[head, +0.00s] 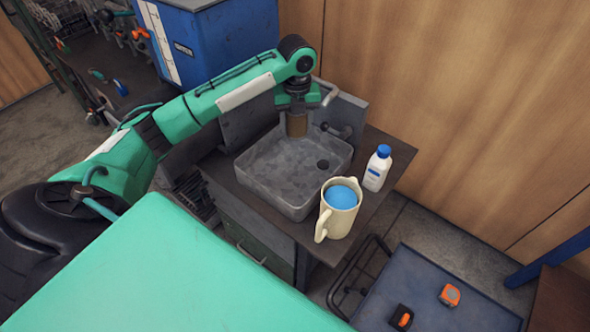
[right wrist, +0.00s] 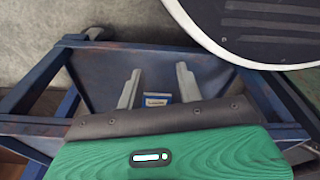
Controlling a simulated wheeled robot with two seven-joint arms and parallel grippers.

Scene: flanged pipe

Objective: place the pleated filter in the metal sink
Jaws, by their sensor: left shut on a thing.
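The pleated filter (head: 297,125) is a small brownish cylinder. In the head view my left gripper (head: 297,108) is shut on it from above and holds it upright at the back of the metal sink. The grey metal sink (head: 265,177) is a square basin with a dark round drain, set on a dark counter. I cannot tell whether the filter's bottom touches the sink. My right gripper (right wrist: 158,88) shows in the right wrist view with its two fingers apart and nothing between them.
A cream pitcher (head: 336,218) with blue contents and a white bottle with a blue cap (head: 377,168) stand right of the sink. The faucet (head: 328,92) is close beside my left gripper. A blue cart (head: 440,290) holds orange-and-black items. A small box (right wrist: 157,99) lies beyond my right fingers.

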